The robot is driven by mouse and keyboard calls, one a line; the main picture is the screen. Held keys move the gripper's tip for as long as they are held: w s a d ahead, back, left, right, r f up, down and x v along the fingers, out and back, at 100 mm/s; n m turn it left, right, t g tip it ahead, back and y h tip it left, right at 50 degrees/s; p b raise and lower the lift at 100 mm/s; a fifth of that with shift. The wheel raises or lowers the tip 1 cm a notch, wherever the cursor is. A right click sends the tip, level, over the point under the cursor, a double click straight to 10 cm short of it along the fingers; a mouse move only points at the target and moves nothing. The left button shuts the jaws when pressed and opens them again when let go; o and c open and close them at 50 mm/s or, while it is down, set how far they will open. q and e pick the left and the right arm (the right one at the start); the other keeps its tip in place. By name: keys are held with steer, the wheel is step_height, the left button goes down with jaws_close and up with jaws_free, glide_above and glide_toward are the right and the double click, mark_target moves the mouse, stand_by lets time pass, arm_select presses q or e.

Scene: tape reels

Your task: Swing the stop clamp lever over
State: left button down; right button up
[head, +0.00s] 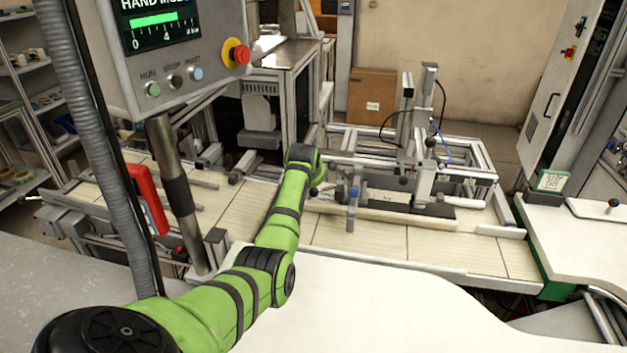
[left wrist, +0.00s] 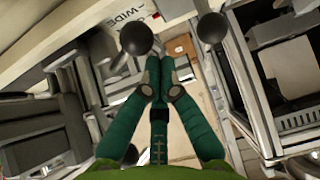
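My left arm reaches in from the lower left to the machine bed in the head view; its wrist hides most of the gripper there. In the left wrist view my left gripper (left wrist: 160,68) has its dark green fingers together at the tips, with nothing seen between them. A black ball knob (left wrist: 136,38) is just left of the fingertips and another black knob (left wrist: 211,28) is to their right, both apart from the fingers. I cannot tell which knob belongs to the stop clamp lever. In the head view a blue-grey upright handle (head: 352,210) stands right of my wrist. My right gripper is not in view.
A control panel (head: 180,55) on a post (head: 175,190) stands left of my arm. A metal frame with an upright column (head: 425,125) stands on the bed at right. A pale table (head: 400,310) lies in front, mostly clear.

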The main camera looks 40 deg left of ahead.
arm_select(q)
steer(key=shift+x, duration=0.8)
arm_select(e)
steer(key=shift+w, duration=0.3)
arm_select(q)
steer(key=shift+s+d+r, duration=0.1)
steer(key=shift+s+d, duration=0.1)
steer(key=shift+d, duration=0.15)
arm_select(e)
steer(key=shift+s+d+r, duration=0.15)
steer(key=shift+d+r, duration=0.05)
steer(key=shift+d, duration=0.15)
